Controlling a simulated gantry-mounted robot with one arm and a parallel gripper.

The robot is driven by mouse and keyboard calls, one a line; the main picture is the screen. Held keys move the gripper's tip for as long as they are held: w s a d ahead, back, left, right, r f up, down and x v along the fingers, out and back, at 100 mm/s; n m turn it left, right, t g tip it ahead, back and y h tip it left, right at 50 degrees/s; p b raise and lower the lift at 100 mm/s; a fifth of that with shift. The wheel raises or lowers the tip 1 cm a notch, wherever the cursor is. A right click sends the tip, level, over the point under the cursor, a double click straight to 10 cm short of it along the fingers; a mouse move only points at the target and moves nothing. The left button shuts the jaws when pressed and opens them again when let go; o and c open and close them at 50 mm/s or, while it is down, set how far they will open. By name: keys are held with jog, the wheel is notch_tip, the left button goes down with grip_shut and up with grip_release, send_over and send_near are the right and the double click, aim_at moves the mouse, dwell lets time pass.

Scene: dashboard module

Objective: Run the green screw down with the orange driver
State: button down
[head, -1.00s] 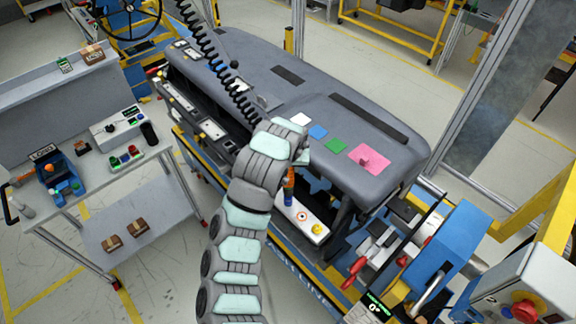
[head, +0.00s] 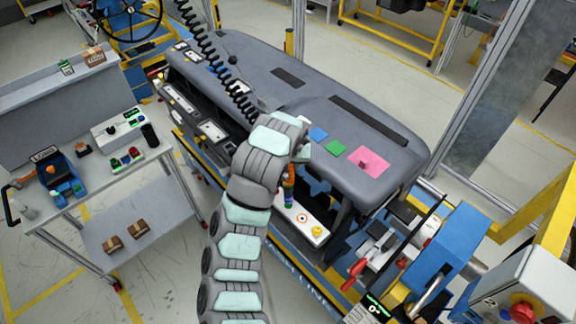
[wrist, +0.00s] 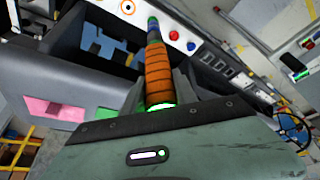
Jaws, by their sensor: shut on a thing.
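The orange driver (wrist: 158,70) stands between the fingers of my gripper (wrist: 159,92), which is shut on it. In the wrist view its far end reaches the white panel (wrist: 165,15). In the head view the driver (head: 288,183) points down at the white panel (head: 295,214), below my wrist. Whether the tip is seated on the screw is too small to tell.
A red button (wrist: 173,35) and a blue button (wrist: 191,46) sit close to the driver tip. The grey dashboard (head: 262,62) rises behind; a red-handled clamp (head: 357,268) stands to the right.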

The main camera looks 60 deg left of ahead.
jog(key=shift+r+p, duration=1)
jog(key=shift+r, duration=0.75)
jog(key=shift+w+d, duration=0.1)
